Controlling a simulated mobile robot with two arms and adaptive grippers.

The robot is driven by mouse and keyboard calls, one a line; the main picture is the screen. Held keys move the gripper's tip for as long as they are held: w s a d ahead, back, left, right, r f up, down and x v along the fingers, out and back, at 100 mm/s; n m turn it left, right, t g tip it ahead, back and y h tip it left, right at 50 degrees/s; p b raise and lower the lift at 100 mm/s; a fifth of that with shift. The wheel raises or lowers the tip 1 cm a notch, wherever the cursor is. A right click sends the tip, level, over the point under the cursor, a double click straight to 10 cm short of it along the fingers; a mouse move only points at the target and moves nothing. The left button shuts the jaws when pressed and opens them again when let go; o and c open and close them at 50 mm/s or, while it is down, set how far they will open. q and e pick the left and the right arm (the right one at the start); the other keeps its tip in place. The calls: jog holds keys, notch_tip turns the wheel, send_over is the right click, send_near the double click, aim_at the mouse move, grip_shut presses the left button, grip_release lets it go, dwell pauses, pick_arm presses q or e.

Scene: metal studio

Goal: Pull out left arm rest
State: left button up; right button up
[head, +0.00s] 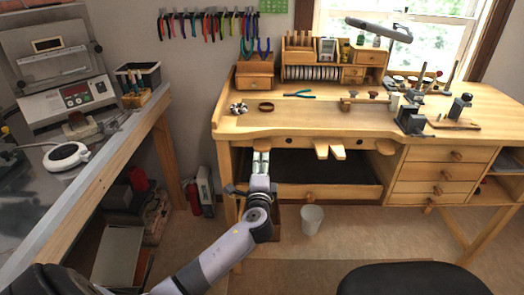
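The wooden workbench (400,128) stands in front of me with a curved front edge. My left gripper (261,157) reaches up to the left part of that edge, its fingertips just below the top. The fingers look close together, but I cannot tell whether they are shut or hold anything. I cannot make out the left arm rest; the gripper covers part of the bench front there. A similar small wooden tab (385,174) shows under the right part of the front edge. A forked wooden bench pin (330,150) sticks out at the middle. My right gripper is not in view.
A dark open tray drawer (335,191) lies under the bench top, right of my gripper. A white bin (312,219) stands on the floor below. A black stool seat (412,280) is at the bottom right. A side table (105,160) stands left.

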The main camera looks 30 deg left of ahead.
aim_at(262, 151)
pick_arm(q)
jog(key=x, duration=0.7)
jog(key=shift+w+a, duration=0.1)
jog(key=shift+w, duration=0.1)
jog(key=shift+c, duration=0.4)
grip_shut()
